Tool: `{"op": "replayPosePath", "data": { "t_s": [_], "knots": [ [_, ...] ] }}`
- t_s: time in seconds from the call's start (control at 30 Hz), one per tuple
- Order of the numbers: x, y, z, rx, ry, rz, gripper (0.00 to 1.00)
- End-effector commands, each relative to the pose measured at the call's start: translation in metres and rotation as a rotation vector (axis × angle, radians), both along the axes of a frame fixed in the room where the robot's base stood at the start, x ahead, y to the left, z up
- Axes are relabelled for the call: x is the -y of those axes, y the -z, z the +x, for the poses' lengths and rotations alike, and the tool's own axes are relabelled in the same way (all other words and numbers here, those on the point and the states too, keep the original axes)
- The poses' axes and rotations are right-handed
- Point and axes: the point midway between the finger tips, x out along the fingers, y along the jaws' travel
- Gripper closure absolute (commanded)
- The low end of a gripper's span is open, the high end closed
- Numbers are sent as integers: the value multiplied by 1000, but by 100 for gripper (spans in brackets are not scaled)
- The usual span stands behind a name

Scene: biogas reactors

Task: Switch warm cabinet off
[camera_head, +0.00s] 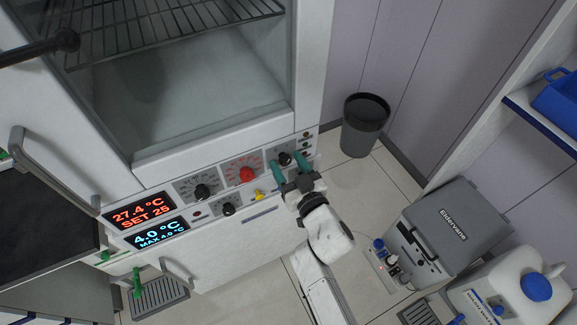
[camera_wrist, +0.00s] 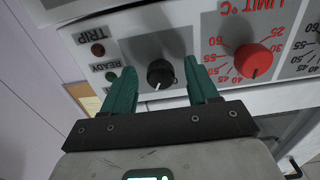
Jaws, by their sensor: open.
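The warm cabinet (camera_head: 215,143) stands at the left in the head view, with a glass front above a control panel. A black knob (camera_head: 285,158) sits at the panel's right end. It also shows in the wrist view (camera_wrist: 160,72), with a white pointer mark toward the lower part of the picture. My gripper (camera_head: 287,163) is open, its two green fingers on either side of this knob. In the wrist view my gripper (camera_wrist: 160,80) has a visible gap between each finger and the knob. A red limit knob (camera_head: 246,175) is just left of it.
TRIP and READY lamps (camera_wrist: 98,50) sit beside the black knob. A bin (camera_head: 364,125) and a grey cool box (camera_head: 450,225) stand to the right.

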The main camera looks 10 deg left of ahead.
Motion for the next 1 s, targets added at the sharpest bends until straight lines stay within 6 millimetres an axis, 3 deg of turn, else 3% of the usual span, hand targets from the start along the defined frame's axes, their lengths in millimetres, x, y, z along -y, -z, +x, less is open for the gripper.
{"op": "replayPosePath", "data": {
  "t_s": [0.27,0.83,1.0],
  "knots": [
    [0,0,1,-1,0,-1,41],
    [0,0,1,0,0,0,96],
    [0,0,1,3,0,-5,97]
  ]
}}
